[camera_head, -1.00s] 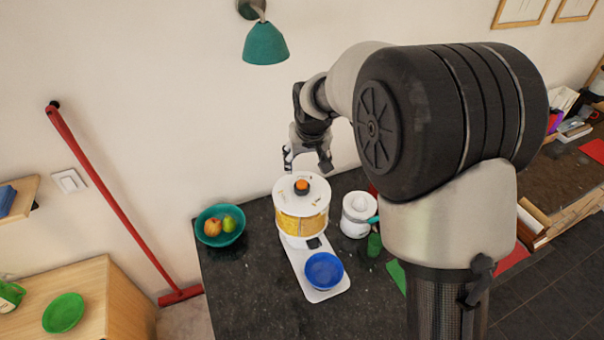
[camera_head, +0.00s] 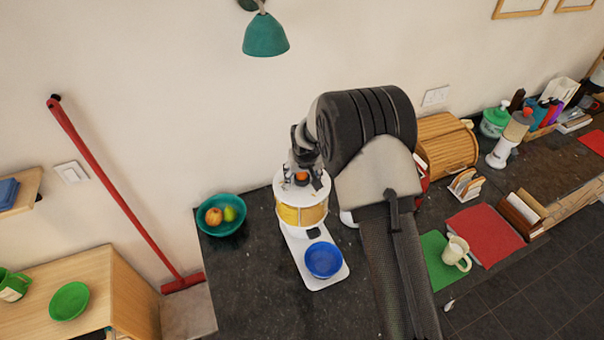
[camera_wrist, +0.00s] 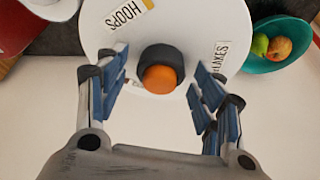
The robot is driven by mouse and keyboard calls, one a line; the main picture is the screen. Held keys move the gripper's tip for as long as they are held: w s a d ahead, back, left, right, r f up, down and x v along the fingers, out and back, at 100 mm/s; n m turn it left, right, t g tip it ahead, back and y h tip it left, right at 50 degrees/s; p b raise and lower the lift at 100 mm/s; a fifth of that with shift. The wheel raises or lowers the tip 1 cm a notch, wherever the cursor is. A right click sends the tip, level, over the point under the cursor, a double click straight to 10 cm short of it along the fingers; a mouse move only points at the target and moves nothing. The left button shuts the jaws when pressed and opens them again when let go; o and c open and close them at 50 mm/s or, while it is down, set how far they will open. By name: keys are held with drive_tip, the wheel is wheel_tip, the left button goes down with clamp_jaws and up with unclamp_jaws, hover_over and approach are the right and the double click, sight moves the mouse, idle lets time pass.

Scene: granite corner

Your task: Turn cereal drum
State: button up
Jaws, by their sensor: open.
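The cereal drum (camera_head: 301,214) is a round dispenser with a white lid and yellow cereal behind its clear wall. It stands on a white base (camera_head: 296,245) on the dark counter. A dark knob with an orange top (camera_wrist: 160,74) sits at the centre of the lid, with labels reading "HOOPS" and "LAKES" near it in the wrist view. My gripper (camera_head: 302,184) is open above the lid, its blue-padded fingers (camera_wrist: 158,88) on either side of the knob and apart from it. A blue bowl (camera_head: 323,260) stands on the front of the base.
A teal bowl with fruit (camera_head: 220,215) stands left of the drum. A teal lamp (camera_head: 265,36) hangs above. To the right are a wooden bread box (camera_head: 447,144), a green mat (camera_head: 437,260) with a cream mug (camera_head: 456,254) and a red mat (camera_head: 484,236). The counter's front left is clear.

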clamp_jaws()
idle(0.9)
